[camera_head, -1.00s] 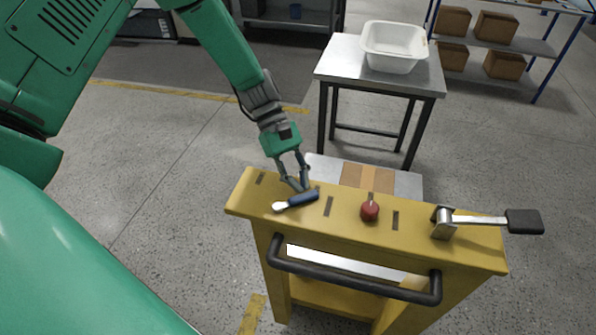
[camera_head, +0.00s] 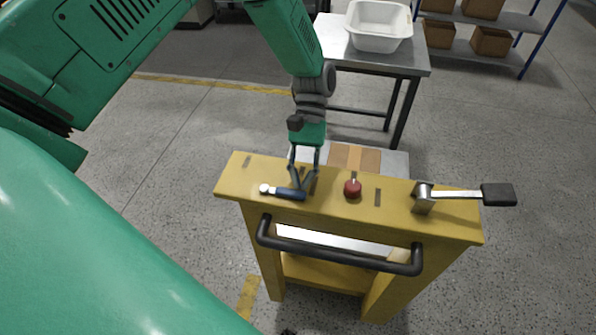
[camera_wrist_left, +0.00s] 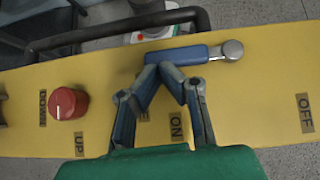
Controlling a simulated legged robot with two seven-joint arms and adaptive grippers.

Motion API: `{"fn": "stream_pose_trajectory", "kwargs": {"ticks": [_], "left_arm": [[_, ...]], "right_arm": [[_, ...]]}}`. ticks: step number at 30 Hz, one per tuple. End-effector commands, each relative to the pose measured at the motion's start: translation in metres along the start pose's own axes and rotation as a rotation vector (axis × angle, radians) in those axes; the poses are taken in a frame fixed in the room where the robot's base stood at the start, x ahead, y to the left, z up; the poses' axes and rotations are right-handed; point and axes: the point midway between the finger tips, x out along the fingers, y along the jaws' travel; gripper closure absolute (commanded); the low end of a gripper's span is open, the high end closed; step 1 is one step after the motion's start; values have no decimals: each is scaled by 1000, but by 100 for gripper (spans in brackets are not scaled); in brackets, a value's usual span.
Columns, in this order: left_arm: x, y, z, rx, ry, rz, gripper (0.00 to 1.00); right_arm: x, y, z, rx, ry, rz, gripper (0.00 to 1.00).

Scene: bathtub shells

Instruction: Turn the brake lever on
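The brake lever (camera_head: 290,194) has a blue handle and a silver round end, and lies flat on the yellow panel top near its left end. In the left wrist view, the lever (camera_wrist_left: 185,54) lies along the panel's length, its handle pointing to the side of the ON label (camera_wrist_left: 177,127) and away from the OFF label (camera_wrist_left: 305,112). My left gripper (camera_head: 301,187) has its fingertips together at the blue handle. In the left wrist view the fingertips (camera_wrist_left: 161,67) meet against the handle's side near its free end, not around it. My right gripper is out of view.
A red knob (camera_head: 352,188) and a silver lever with a black grip (camera_head: 497,194) stand farther right on the yellow panel (camera_head: 395,212). A dark handlebar (camera_head: 340,250) runs along its front. A metal table with a white bin (camera_head: 379,25) stands behind.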

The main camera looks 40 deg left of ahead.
Motion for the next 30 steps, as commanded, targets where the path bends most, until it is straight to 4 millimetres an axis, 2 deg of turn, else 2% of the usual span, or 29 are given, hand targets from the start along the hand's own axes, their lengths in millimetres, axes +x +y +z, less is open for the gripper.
{"fn": "stream_pose_trajectory", "kwargs": {"ticks": [8,24,27,30], "left_arm": [[4,-4,1,51,-8,-50,100],[7,3,6,53,-8,-60,100],[1,3,5,54,-7,-58,100],[-13,3,3,55,-3,-57,100]], "right_arm": [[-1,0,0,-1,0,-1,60],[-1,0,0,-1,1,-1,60],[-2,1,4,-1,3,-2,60],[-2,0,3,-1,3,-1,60]]}}
